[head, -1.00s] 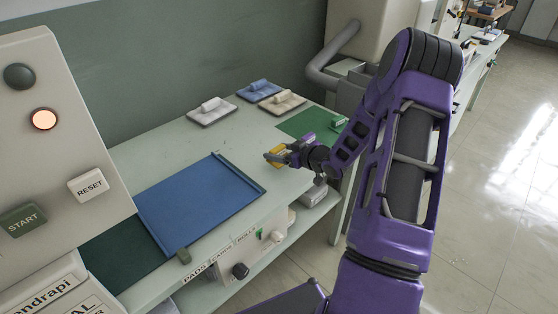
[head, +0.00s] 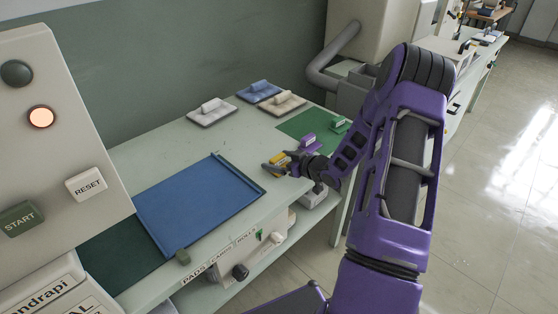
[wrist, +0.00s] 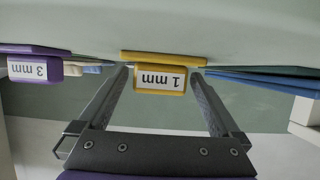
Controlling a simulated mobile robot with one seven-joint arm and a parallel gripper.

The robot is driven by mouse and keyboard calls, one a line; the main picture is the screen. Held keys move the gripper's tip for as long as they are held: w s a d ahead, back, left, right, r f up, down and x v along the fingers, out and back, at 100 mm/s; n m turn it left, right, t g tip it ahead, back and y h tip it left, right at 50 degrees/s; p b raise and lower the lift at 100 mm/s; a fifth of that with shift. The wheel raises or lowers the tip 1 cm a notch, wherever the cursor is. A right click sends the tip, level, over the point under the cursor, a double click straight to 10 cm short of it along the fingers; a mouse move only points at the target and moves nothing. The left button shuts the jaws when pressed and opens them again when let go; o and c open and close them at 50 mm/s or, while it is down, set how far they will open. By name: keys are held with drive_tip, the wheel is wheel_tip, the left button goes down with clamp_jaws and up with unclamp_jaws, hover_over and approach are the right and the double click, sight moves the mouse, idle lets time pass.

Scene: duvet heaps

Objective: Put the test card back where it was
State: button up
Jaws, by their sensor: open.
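A yellow test card marked "1 mm" (wrist: 160,78) is between the two spread fingers of my gripper (wrist: 160,72) in the wrist view, where it appears upside down. There is a visible gap beside the card's handle on each side. In the head view the yellow card (head: 280,159) shows partly behind my gripper (head: 273,166), at the front right of the bench. A purple card marked "3 mm" (wrist: 34,67) is at the left of the wrist view. In the head view the purple card (head: 309,141) and a green card (head: 338,123) are on the green mat (head: 297,122).
A blue tray (head: 200,203) lies on the bench left of my gripper. Several handled pads, one blue (head: 260,90), stand along the back. A control box with START and RESET buttons (head: 86,184) is at the left. Pale bench is clear between tray and pads.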

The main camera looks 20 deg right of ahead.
drive_tip(key=shift+s+d+r, duration=0.1)
drive_tip(key=shift+r, duration=0.15)
drive_tip(key=p+v, duration=0.1)
drive_tip(key=v, duration=1)
drive_tip(key=shift+s+d+r, duration=0.1)
drive_tip(key=shift+s+r, duration=0.05)
drive_tip(key=shift+s, duration=0.2)
